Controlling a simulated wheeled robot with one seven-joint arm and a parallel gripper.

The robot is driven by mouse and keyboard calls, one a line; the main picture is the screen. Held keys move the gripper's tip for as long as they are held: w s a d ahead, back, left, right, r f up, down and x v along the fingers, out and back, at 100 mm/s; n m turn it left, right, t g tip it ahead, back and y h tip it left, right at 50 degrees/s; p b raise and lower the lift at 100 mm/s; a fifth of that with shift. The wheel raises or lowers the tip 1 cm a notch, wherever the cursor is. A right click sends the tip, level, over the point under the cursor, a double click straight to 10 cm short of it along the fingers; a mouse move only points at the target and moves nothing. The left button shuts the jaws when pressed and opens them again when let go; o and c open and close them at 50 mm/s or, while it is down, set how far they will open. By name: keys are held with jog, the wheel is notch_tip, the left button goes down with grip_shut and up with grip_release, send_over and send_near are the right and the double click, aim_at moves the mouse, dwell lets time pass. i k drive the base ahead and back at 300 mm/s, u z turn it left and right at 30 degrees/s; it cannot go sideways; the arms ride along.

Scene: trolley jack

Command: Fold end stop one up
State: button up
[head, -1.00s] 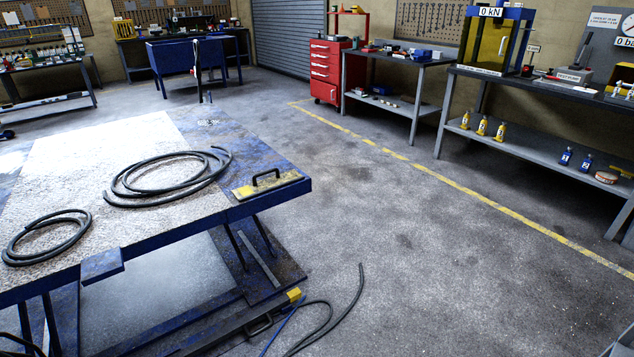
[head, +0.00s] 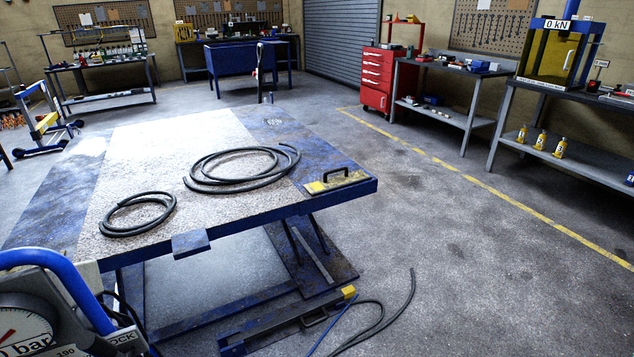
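A yellow, worn plate with a black handle (head: 337,180) lies flat on the near right corner of the blue lift table (head: 350,197). It looks like an end stop folded down, but no label is readable to say whether it is number one. A blue flap (head: 190,244) juts from the table's front edge. My gripper is not in view.
Two coils of dark hose, a larger one (head: 243,168) and a smaller one (head: 137,214), lie on the table. A gauge panel (head: 30,318) with a blue tube fills the lower left. A yellow-ended bar (head: 290,318) and hoses lie low in front. Floor right of the table is clear.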

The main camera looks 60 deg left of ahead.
aim_at(324, 185)
jog(key=u, duration=3.05)
jog(key=k, duration=0.95)
jog(key=z, duration=0.95)
jog(key=i, duration=1)
jog(key=z, duration=0.1)
